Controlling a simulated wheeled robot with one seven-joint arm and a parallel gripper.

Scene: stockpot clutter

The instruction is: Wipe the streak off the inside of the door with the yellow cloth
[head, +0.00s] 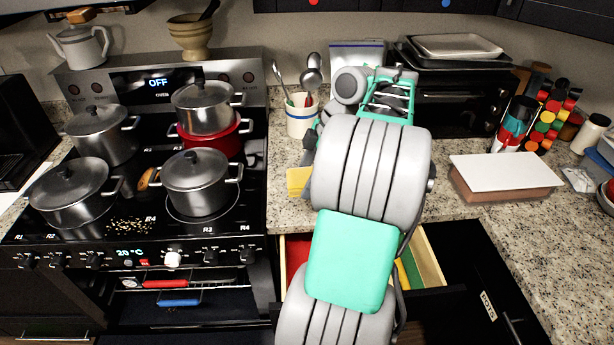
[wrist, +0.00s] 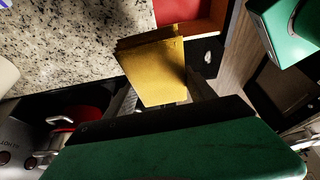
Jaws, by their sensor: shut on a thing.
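The yellow cloth (head: 298,180) shows as a small flat patch at the left of my arm, over the counter's front edge. In the wrist view the cloth (wrist: 155,70) looks like a folded, stiff pad. My gripper (wrist: 163,97) is shut on it, with a dark finger at each side. In the head view my arm hides most of the gripper. I cannot make out a streak in either view. A black panel (head: 478,275) with a small label stands at the lower right; I cannot tell whether it is the door.
An open drawer (head: 428,256) with coloured compartments lies below my arm. The stove (head: 135,218) at the left holds several pots. A utensil crock (head: 302,122), a toaster oven (head: 455,112) and a box with a white lid (head: 505,178) stand on the granite counter.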

